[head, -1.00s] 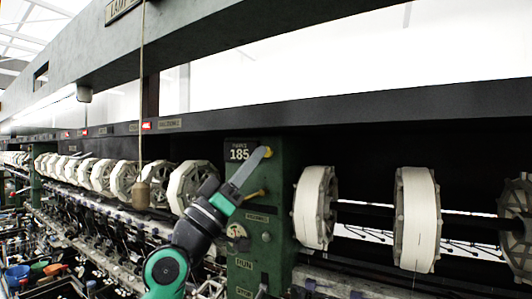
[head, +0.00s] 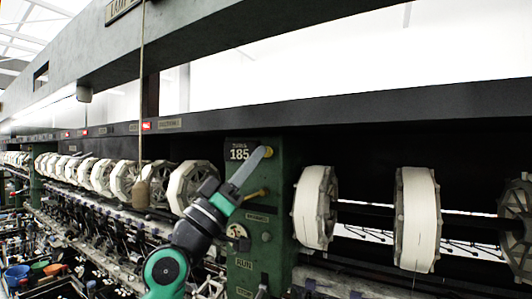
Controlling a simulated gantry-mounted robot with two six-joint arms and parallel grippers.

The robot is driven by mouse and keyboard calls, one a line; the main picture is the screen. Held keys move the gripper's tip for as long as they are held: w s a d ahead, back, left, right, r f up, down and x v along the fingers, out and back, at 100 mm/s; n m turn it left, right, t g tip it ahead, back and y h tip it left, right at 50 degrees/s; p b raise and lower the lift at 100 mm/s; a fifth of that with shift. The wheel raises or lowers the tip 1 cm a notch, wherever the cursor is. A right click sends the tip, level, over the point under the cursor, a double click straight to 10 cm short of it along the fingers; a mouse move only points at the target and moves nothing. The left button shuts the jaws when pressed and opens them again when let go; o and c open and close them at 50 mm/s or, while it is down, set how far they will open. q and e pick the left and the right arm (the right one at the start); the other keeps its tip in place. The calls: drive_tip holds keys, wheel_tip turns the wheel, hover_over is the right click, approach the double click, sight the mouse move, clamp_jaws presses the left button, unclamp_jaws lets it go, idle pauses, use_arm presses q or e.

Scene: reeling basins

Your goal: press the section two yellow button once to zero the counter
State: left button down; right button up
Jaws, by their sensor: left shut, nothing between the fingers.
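A yellow button (head: 268,152) sits just right of the counter, at the tip of my left gripper. My left gripper (head: 262,154) is shut and empty. Its fingers point up and right across the post, and the tip is at or very near the button; I cannot tell whether it touches. The gripper covers part of the panel below the counter. My right gripper is not in view.
White reels (head: 315,207) stand right of the post, and more (head: 188,186) run in a row to the left. A wooden weight (head: 141,194) hangs on a cord near my left arm. A brass-coloured lever (head: 257,194) sticks out below the counter. A dark beam (head: 350,113) runs overhead.

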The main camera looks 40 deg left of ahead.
use_arm(q)
drive_tip(key=shift+w, duration=0.1)
idle(0.5)
drive_tip(key=shift+w, duration=0.35)
drive_tip(key=shift+w+a, duration=0.15)
drive_tip(key=shift+w, duration=0.3)
idle(0.8)
drive_tip(key=shift+s, duration=0.85)
drive_tip(key=s, duration=0.2)
drive_tip(key=s+d, duration=0.1)
drive_tip(key=s, duration=0.2)
drive_tip(key=shift+d, duration=0.1)
idle(0.7)
